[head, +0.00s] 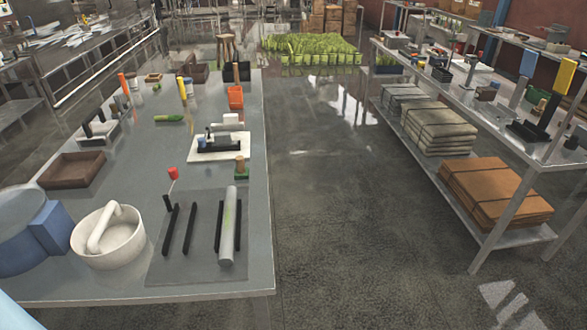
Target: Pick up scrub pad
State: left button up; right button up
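I cannot tell for sure which thing is the scrub pad. A small green block with a brown knob on top (241,173) stands on the grey table (259,262) near its right edge, and it may be the pad. A flat green piece (169,118) lies farther back on the same table and is too small to name. Neither of my grippers shows in the head view, so nothing is seen held.
Near the front of the table are a white round tub (118,248), a blue container (28,243) and a dark mat (168,268) with bars and a grey tube (228,225). A brown tray (72,169) is at left. The floor aisle (340,220) is clear, with a shelf at right.

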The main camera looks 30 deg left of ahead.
aim_at(241, 172)
jog(key=i+l+z, duration=0.7)
jog(key=i, duration=0.25)
jog(key=i+u, duration=0.3)
jog(key=u, duration=0.2)
jog(key=i+l+u, duration=0.1)
jog(key=i+u, duration=0.15)
jog(key=u, duration=0.25)
jog(key=i+l+u, duration=0.2)
jog(key=u, duration=0.3)
jog(key=i+u, duration=0.15)
jog(key=u, duration=0.25)
jog(key=i+l+u, duration=0.1)
jog(key=u, duration=0.3)
jog(key=i+l+u, duration=0.15)
jog(key=u, duration=0.25)
jog(key=i+l+u, duration=0.1)
jog(key=u, duration=0.35)
